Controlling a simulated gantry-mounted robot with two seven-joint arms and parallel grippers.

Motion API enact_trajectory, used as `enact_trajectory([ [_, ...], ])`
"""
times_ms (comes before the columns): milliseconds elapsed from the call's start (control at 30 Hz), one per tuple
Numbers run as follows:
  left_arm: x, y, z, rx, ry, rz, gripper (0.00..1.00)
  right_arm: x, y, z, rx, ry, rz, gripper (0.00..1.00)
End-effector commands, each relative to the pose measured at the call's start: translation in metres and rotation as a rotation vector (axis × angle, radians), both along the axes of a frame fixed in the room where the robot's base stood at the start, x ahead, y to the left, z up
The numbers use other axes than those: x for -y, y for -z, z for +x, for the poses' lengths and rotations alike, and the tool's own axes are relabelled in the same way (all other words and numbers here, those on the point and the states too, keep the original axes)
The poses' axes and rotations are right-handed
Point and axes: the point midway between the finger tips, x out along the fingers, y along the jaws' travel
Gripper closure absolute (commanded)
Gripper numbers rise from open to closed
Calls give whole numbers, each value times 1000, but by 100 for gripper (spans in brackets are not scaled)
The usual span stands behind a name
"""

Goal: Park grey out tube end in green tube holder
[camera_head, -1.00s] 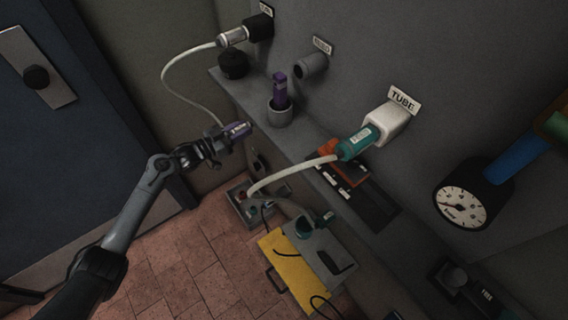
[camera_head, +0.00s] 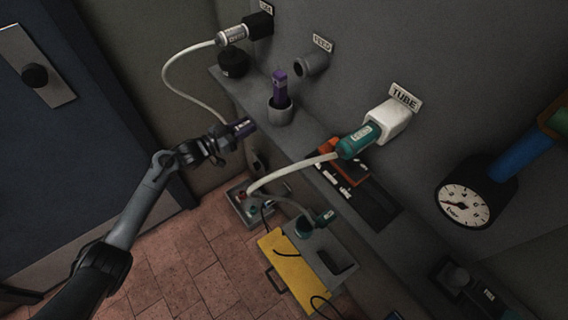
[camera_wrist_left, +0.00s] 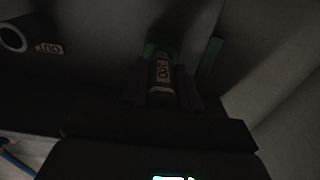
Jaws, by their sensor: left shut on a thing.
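My left gripper (camera_head: 228,140) is shut on a dark tube end (camera_head: 243,128) with a pale label, held in the air in front of the ledge. In the left wrist view the held tube end (camera_wrist_left: 160,78) reads OUT and sits between the dark fingers. A green part (camera_wrist_left: 152,49) shows at the far end of the tube end; I cannot tell whether it is the green tube holder or whether they touch. A second green strip (camera_wrist_left: 210,60) stands right of the fingers. In the head view I cannot make out a green holder by the gripper. My right gripper is not in view.
A purple piece (camera_head: 280,86) stands in a grey cup (camera_head: 280,111) on the ledge. A teal plug (camera_head: 357,142) with a white hose sits in the TUBE port (camera_head: 388,121). A silver plug (camera_head: 232,36) joins another white hose (camera_head: 168,76). A yellow panel (camera_head: 290,268) lies below.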

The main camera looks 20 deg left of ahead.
Motion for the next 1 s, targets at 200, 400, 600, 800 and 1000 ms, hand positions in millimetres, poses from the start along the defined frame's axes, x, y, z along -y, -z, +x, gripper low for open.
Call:
enact_trajectory([
  [200, 3, 0, 4, 2, 0, -1, 100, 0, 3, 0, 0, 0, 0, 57],
  [400, 5, 0, 7, 1, 0, -1, 100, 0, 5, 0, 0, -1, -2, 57],
  [600, 7, 0, 10, 1, 0, -1, 100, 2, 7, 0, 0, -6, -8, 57],
  [800, 8, 0, 11, 0, 0, 0, 51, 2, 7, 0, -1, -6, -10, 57],
  [1000, 8, 0, 11, 0, 0, 0, 40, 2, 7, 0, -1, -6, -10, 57],
])
